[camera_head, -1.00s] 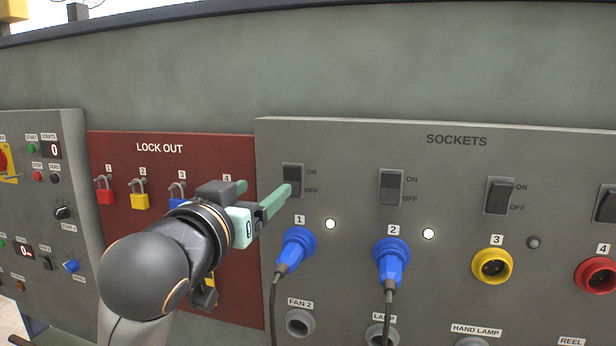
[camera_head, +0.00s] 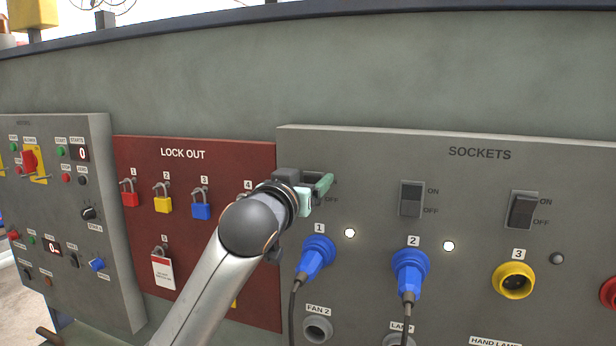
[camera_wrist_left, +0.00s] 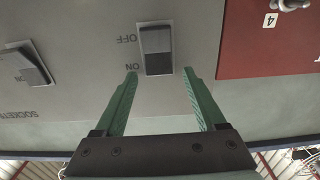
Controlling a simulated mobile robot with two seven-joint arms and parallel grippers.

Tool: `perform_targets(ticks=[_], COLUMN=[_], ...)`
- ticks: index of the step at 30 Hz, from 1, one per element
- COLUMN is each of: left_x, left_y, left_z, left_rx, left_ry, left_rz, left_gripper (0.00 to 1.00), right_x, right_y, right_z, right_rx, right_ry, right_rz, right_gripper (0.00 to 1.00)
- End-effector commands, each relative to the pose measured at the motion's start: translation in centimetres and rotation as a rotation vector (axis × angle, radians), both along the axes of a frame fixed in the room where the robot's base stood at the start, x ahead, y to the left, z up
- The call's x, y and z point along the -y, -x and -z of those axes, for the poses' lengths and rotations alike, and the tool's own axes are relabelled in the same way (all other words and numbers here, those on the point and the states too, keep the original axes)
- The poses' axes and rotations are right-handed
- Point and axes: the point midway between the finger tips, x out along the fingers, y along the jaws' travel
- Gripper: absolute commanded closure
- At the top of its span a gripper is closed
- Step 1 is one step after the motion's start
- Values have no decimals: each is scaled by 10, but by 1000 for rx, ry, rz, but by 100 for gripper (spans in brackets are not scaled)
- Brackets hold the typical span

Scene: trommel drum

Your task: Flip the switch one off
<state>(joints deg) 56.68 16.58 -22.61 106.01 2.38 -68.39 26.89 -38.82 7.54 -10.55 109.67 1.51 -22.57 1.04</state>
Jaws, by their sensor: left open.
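Switch one is a grey rocker (camera_wrist_left: 156,50) on the sockets panel, and it appears upside down in the left wrist view. Its half by OFF looks light and its half by ON looks dark. In the head view my left gripper covers most of it. My left gripper (camera_head: 318,187) is open and empty in front of the switch. In the left wrist view its two green fingers (camera_wrist_left: 160,73) stand on either side of the ON end. I cannot tell whether they touch the panel. My right gripper is not in view.
Switch two (camera_head: 411,198) and switch three (camera_head: 522,210) are to the right. A white lamp (camera_head: 349,233) glows beside blue plug one (camera_head: 316,255), below the gripper. The red lock-out board (camera_head: 225,160) with padlocks is on the left.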

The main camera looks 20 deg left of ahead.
Motion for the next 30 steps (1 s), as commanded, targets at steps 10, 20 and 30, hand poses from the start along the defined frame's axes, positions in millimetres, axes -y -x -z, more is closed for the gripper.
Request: perform_targets(ticks=[10,20,30], left_x=[0,0,0], left_y=[-2,-2,-2], left_z=[0,0,0], left_rx=[1,1,1], left_ry=[0,1,1], left_rz=[1,1,1], left_gripper=[31,68,100], right_x=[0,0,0], right_y=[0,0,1], right_z=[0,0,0], right_rx=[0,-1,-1], right_ry=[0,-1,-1], right_rz=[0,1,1], right_gripper=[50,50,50])
